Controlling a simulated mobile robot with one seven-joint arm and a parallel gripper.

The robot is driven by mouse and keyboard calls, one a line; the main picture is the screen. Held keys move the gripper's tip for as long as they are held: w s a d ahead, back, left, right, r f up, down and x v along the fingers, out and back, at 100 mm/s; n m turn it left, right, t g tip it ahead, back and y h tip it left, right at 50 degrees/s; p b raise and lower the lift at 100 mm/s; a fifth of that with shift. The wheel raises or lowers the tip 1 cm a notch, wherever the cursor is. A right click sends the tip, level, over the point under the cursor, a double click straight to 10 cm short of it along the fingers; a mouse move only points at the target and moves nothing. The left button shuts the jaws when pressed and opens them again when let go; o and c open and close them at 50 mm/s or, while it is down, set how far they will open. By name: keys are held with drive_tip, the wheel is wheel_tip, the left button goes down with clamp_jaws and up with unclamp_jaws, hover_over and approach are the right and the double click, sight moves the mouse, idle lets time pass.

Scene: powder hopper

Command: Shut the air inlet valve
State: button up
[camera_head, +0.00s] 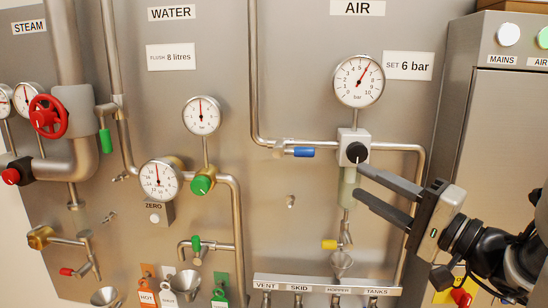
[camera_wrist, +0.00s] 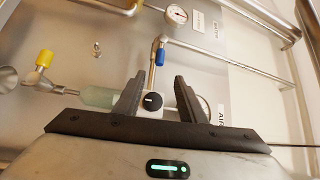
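The AIR panel carries a pipe with a blue lever handle (camera_head: 304,152), the only lever I see on the line left of the regulator block. The handle lies horizontal, in line with its pipe. It also shows in the wrist view (camera_wrist: 160,56), beyond the fingertips. A black regulator knob (camera_head: 356,152) sits on a pale block right of it; in the wrist view the knob (camera_wrist: 152,101) appears between my fingers. My gripper (camera_head: 360,179) is open and empty, its fingertips just below and right of the knob in the head view. Contact cannot be told.
The air gauge (camera_head: 358,80) stands above the block, beside a "SET 6 bar" label (camera_head: 409,66). Below are a pale filter bowl (camera_head: 348,187), a yellow-handled drain (camera_head: 330,244) and a funnel (camera_head: 341,260). A vertical pipe (camera_head: 412,210) runs behind my gripper. A grey cabinet (camera_head: 495,130) stands right.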

sight(310, 155)
drive_tip(key=p+x, duration=0.1)
drive_tip(key=x, duration=1.6)
drive_tip(key=shift+s+a+p, duration=0.1)
drive_tip(key=shift+s+p, duration=0.05)
drive_tip(key=shift+p, duration=0.25)
clamp_jaws()
